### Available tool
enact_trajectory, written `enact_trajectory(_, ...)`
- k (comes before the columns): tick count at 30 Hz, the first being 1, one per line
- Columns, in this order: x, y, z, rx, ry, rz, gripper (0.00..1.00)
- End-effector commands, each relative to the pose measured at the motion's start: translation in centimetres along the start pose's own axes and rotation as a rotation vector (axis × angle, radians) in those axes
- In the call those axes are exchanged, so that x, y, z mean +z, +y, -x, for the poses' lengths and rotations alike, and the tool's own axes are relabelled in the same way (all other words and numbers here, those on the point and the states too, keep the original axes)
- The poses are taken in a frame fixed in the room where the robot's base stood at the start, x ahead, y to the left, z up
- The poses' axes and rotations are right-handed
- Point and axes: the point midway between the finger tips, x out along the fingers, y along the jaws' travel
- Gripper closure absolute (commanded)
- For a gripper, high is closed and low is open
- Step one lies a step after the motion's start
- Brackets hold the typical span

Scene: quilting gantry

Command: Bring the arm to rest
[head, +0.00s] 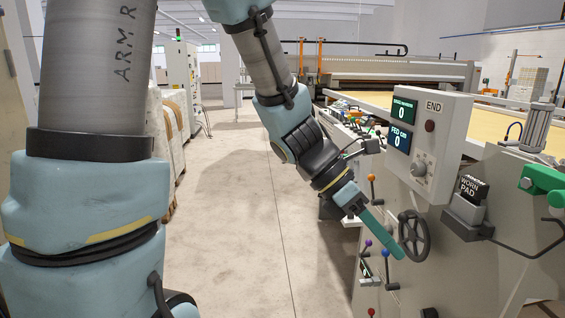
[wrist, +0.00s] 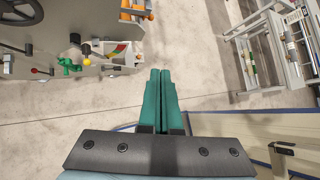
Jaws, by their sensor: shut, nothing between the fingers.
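My gripper (head: 385,238) is at the end of my raised arm, in front of the machine's side panel in the head view. Its green fingers are close to the black handwheel (head: 414,236); I cannot tell whether they touch it. In the wrist view my gripper (wrist: 161,72) shows two green fingers side by side, shut with nothing between them. Concrete floor lies beyond the fingertips there.
The machine's control box (head: 429,145) has two lit displays and a knob. Levers with coloured knobs (head: 371,180) stick out beside the handwheel. A box marked WORN PAD (head: 468,202) sits at right. The aisle floor (head: 235,200) is clear. Wrapped stacks (head: 172,125) stand at left.

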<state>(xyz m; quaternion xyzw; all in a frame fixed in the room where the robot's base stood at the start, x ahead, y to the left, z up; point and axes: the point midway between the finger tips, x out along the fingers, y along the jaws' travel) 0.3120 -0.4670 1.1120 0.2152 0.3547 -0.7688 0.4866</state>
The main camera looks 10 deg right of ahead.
Motion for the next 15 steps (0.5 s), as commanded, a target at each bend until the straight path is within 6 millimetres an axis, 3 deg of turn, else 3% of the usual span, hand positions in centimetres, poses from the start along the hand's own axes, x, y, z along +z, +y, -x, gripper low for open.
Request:
enact_trajectory(1,-3.1,1.4,1.6,0.054,0.083,-0.132,1.0)
enact_trajectory(3,-7.3,3.2,4.0,0.103,0.213,-0.336,1.0)
enact_trajectory(9,-18.4,6.3,12.0,0.092,0.616,-0.906,1.0)
enact_trajectory(12,-22.4,6.9,15.6,0.017,0.781,-1.139,1.0)
enact_trajectory(15,-24.9,7.1,18.2,-0.064,0.895,-1.307,1.0)
